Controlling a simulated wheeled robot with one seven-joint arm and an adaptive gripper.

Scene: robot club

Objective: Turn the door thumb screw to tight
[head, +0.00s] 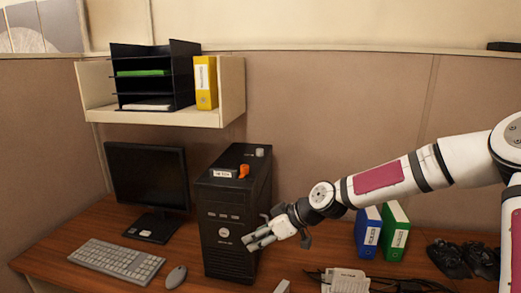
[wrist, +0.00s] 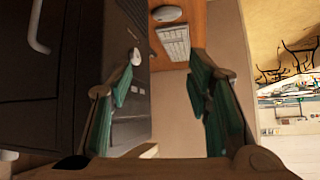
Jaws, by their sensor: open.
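A black computer tower (head: 228,225) stands upright on the desk, with an orange knob (head: 243,171) beside a white label on its top and a grey knob (head: 260,152) farther back. I cannot tell which fitting is the door thumb screw. My gripper (head: 256,238) is at the tower's front right edge, over part of it in the head view. In the wrist view my gripper (wrist: 166,62) is open, with nothing between its green-padded fingers. The tower's dark side (wrist: 95,50) fills the left there, with a grey handle (wrist: 38,30). Contact is unclear.
A monitor (head: 147,180), keyboard (head: 117,261) and mouse (head: 176,277) are left of the tower. Blue (head: 368,231) and green (head: 396,230) binders stand to the right, near cables and dark devices (head: 465,259). A shelf (head: 231,95) with a black tray rack hangs above.

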